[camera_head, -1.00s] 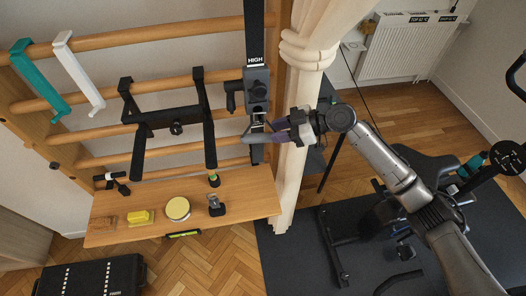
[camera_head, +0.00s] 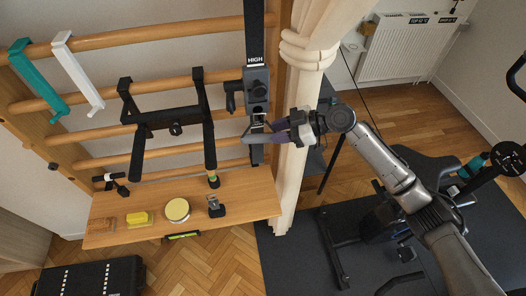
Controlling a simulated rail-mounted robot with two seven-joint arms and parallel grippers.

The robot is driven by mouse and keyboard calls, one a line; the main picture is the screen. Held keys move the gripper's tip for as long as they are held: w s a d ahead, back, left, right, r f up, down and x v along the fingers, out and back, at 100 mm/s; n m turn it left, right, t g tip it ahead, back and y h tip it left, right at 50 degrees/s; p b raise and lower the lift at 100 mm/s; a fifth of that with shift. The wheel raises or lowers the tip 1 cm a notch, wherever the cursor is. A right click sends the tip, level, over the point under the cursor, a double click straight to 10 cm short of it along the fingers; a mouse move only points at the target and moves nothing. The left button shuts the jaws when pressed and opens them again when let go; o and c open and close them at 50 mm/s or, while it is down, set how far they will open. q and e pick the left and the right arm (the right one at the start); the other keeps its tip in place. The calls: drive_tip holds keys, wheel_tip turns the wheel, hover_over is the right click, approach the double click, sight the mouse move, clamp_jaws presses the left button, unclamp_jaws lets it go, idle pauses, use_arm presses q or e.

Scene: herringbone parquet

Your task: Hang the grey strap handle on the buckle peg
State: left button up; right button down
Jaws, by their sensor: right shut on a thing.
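My right gripper (camera_head: 286,130) comes in from the right and is shut on the grey strap handle (camera_head: 256,138). The handle's grey grip points left out of the jaws, in front of the black vertical rail. A small dark loop or metal fitting (camera_head: 258,120) shows just above the grip, below the black knob block (camera_head: 257,88) under the HIGH label. I cannot tell whether this is the handle's strap, the buckle peg or both, nor whether they touch. The fingers partly hide the handle's right end. My left gripper is not in view.
A pale carved post (camera_head: 300,90) stands close behind the gripper. Black dip bars (camera_head: 170,120) hang on the wooden rungs to the left. A wooden shelf (camera_head: 240,195) below holds several small items. An exercise bike is at right.

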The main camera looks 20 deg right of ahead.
drive_tip(key=shift+f, duration=0.15)
idle(0.5)
drive_tip(key=c, duration=0.9)
unclamp_jaws()
drive_tip(key=shift+o, duration=0.8)
drive_tip(key=b+v, duration=0.1)
drive_tip(key=v, duration=1.2)
drive_tip(key=shift+s+d, duration=0.2)
drive_tip(key=shift+d, duration=0.1)
